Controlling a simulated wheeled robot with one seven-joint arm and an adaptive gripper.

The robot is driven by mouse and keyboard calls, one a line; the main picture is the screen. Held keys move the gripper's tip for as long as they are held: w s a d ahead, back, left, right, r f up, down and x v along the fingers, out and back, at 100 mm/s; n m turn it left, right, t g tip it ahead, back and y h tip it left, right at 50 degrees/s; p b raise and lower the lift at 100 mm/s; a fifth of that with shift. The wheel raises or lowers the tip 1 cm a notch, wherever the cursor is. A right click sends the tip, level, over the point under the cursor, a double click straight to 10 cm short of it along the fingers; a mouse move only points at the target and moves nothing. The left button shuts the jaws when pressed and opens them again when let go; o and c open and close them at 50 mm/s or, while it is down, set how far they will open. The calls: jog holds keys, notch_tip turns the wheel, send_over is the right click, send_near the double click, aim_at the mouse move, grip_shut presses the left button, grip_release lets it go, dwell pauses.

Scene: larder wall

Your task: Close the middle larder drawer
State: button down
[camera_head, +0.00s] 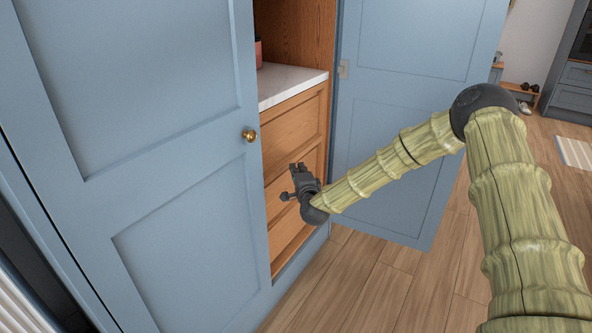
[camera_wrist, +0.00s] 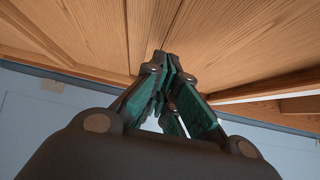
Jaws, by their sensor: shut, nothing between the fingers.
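The middle larder drawer (camera_head: 277,194) is one of the stacked oak fronts inside the blue larder, partly hidden by the left door and my gripper. It looks almost in line with the upper drawer (camera_head: 292,122) and lower drawer (camera_head: 289,241); I cannot tell whether a small gap is left. My gripper (camera_head: 297,169) is shut and empty, with its fingertips close to the middle front. In the wrist view my gripper (camera_wrist: 168,68) points at the wooden fronts (camera_wrist: 225,40); I cannot tell whether it touches them.
The blue left door (camera_head: 190,190) with a brass knob (camera_head: 249,135) covers the left of the larder. The blue right door (camera_head: 385,130) stands open behind my arm. A white worktop (camera_head: 285,83) lies above the drawers. Wooden floor (camera_head: 360,285) in front is clear.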

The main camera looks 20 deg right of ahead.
jog(key=s+p, duration=0.2)
jog(key=s, duration=1)
jog(key=s+a+f+n+g+y, duration=0.25)
jog(key=s+a+f+n, duration=0.2)
jog(key=s+f, duration=0.45)
jog(key=s+a+f+n+g+y, duration=0.1)
jog(key=s+a+f+n+g, duration=0.5)
jog(key=f, duration=0.5)
jog(key=s+d+f+n+g, duration=0.15)
jog(key=s+f, duration=0.25)
jog(key=s, duration=0.4)
jog(key=s+f+n+g, duration=0.2)
jog(key=s+f+g, duration=0.15)
jog(key=s, duration=0.55)
jog(key=s+f+n+g, duration=0.1)
jog(key=s+f, duration=0.3)
jog(key=s, duration=0.4)
jog(key=s+d+n+g+h, duration=0.2)
jog(key=s+d+n+g, duration=0.2)
jog(key=s, duration=0.9)
notch_tip(320, 180, up, 24)
jog(key=p, duration=2.4)
jog(key=shift+w+r+m, duration=0.2)
jog(key=shift+w+m, duration=0.05)
jog(key=shift+m, duration=0.05)
jog(key=shift+d+t, duration=0.1)
jog(key=shift+t, duration=0.15)
